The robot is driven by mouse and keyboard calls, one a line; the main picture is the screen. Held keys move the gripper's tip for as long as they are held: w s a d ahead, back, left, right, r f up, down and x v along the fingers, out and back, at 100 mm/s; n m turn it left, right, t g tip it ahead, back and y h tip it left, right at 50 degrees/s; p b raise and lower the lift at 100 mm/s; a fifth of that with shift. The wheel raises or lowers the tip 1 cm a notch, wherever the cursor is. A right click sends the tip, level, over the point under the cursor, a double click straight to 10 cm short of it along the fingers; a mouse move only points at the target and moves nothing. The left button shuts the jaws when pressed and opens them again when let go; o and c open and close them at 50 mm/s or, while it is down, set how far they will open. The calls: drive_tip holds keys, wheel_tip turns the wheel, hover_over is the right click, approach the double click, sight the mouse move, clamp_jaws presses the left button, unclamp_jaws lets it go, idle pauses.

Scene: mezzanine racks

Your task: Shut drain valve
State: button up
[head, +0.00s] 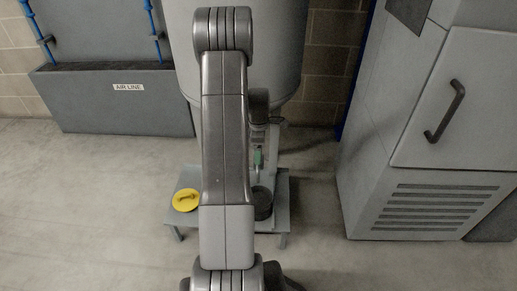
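A small green handle (258,159), which looks like the drain valve's lever, shows below the large grey tank (285,60). It stands roughly upright, just right of my arm. My arm crosses the middle of the head view and hides much of the tank's underside. A dark wrist part of mine shows above the green handle. My gripper (258,136) seems to be just below that part, close above the handle. Its fingers are too small and too covered to tell whether they are open or touching the handle.
A low grey stand (283,190) under the tank bears a yellow disc (186,200) and a dark round vessel (263,203). A grey cabinet (455,100) stands at right, a grey trough (125,100) labelled AIR LINE at left. The floor in front is clear.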

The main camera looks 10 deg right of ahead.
drive_tip(key=shift+m, duration=0.3)
drive_tip(key=m+p, duration=0.1)
drive_tip(key=m, duration=0.2)
drive_tip(key=shift+r+p, duration=0.1)
drive_tip(key=shift+p, duration=0.25)
drive_tip(key=m+p, duration=0.1)
drive_tip(key=m, duration=0.4)
drive_tip(key=m+p, duration=0.1)
drive_tip(key=m, duration=0.8)
drive_tip(key=shift+p, duration=0.35)
drive_tip(key=shift+m, duration=0.3)
drive_tip(key=o, duration=0.9)
drive_tip(key=shift+o, duration=0.2)
wheel_tip(320, 180, up, 14)
drive_tip(key=p, duration=0.3)
drive_tip(key=shift+f, duration=0.2)
